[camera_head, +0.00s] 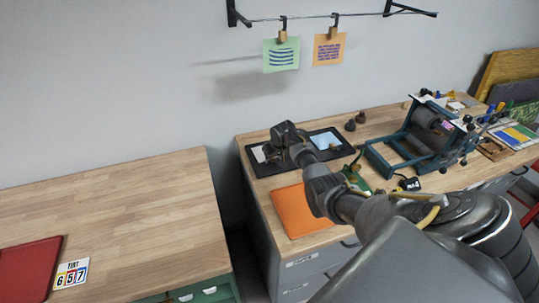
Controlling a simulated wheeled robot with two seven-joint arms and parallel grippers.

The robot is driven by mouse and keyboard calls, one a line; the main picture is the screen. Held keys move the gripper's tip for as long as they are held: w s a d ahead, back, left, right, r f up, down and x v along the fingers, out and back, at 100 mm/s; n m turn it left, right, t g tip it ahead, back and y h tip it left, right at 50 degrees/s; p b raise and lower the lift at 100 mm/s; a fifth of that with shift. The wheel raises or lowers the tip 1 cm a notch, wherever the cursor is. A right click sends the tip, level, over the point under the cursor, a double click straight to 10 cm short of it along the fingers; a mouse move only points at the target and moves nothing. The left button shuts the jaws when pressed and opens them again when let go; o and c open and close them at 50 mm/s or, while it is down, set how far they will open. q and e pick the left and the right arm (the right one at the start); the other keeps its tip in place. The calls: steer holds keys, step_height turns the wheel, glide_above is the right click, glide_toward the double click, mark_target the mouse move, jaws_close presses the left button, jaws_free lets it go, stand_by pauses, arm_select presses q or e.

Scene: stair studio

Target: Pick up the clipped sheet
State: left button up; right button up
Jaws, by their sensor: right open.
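Two sheets hang by clips from a rail on the wall at the top. The left one is a green sheet (281,58) with blue wavy stripes. The right one is an orange sheet (329,50) with dark blue print. My right gripper (272,151) is open over the left part of a black tray (257,170) on the right bench, well below both sheets and apart from them. My right arm comes in from the lower right and hides part of the bench. My left gripper is out of view.
Dark knobs (355,121) stand behind the tray. The left bench (130,205) is mostly clear, with a red board (27,268) and a number card (71,274). A gap separates the benches.

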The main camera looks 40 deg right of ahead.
jaws_close()
stand_by(0.3)
step_height(320, 180, up, 10)
steer(key=b, duration=0.1)
stand_by(0.4)
steer(key=shift+s, duration=0.1)
